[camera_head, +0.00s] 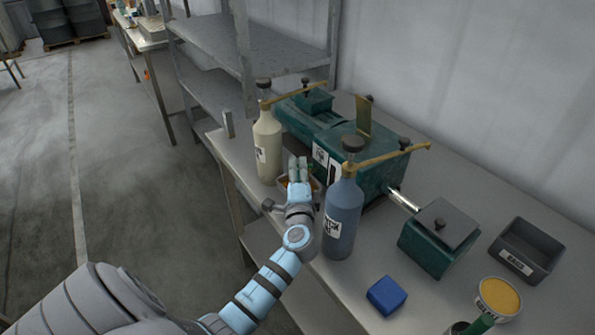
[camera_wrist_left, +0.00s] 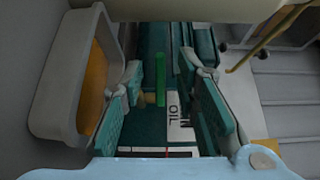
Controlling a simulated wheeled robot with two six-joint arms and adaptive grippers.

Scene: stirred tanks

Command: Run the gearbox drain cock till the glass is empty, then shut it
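The green gearbox (camera_head: 365,150) stands on the bench with white labels on its front. My left gripper (camera_head: 298,168) reaches between two bottles to its front. In the left wrist view the gripper (camera_wrist_left: 168,100) is open, its fingers apart on either side of a small green lever (camera_wrist_left: 160,80) on a brass drain cock (camera_wrist_left: 148,99). I cannot tell whether either finger touches the lever. A label reading OIL (camera_wrist_left: 175,105) is beside it. A grey tray with an amber inside (camera_wrist_left: 45,85) is close to one finger; in the head view the gripper partly hides it. I cannot make out the glass. My right gripper is not in view.
A cream bottle (camera_head: 267,145) and a blue-grey bottle (camera_head: 342,215) stand close on either side of my left gripper. A blue block (camera_head: 386,296), a dark bin (camera_head: 525,250) and a yellow-topped tin (camera_head: 498,298) sit toward the right. Metal shelving (camera_head: 215,95) stands behind.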

